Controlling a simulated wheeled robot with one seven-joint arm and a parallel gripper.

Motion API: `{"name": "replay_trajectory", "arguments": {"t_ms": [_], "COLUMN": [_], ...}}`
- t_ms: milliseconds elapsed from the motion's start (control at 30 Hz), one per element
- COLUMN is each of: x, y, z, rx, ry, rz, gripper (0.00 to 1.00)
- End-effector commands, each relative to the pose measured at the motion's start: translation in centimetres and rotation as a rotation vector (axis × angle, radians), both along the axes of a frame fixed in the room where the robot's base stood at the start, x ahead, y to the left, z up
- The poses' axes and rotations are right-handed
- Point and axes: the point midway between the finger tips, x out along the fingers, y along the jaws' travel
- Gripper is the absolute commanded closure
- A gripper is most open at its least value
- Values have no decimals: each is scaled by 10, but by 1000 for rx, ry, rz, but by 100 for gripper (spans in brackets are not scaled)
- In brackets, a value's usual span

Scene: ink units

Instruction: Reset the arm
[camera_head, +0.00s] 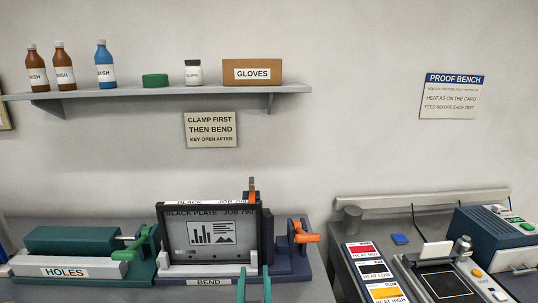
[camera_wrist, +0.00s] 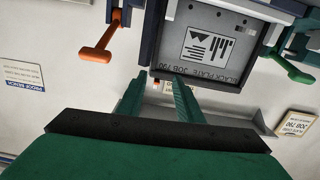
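My gripper (camera_head: 254,284) shows at the bottom of the head view as two upright green fingers, spread apart with nothing between them. It overlaps the front of the BEND unit (camera_head: 180,270). In the wrist view the gripper (camera_wrist: 160,88) is also open and empty, its fingertips pointing toward the lower edge of the plate. The dark plate (camera_head: 178,241), marked BLACK PLATE JOB 790, stands upright in the BEND unit. The plate appears upside down in the wrist view (camera_wrist: 187,62). Whether the fingertips touch the unit cannot be told.
Orange handles (camera_head: 307,237) stick out at the BEND unit's right. The green HOLES unit (camera_head: 72,242) with a green lever (camera_head: 132,249) stands left. The proof bench (camera_head: 412,236) with colored cards is at right. A shelf (camera_head: 160,91) with bottles hangs above.

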Motion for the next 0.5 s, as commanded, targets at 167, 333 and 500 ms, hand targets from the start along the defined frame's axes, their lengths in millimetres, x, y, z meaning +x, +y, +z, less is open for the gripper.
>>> {"name": "replay_trajectory", "arguments": {"t_ms": [167,333,500], "x": [-26,-56,-93], "y": [-11,-18,-24], "z": [-61,-109,-151], "rx": [-20,-32,-38], "ry": [31,50,70], "rz": [-10,-12,-14], "gripper": [67,67,67]}}
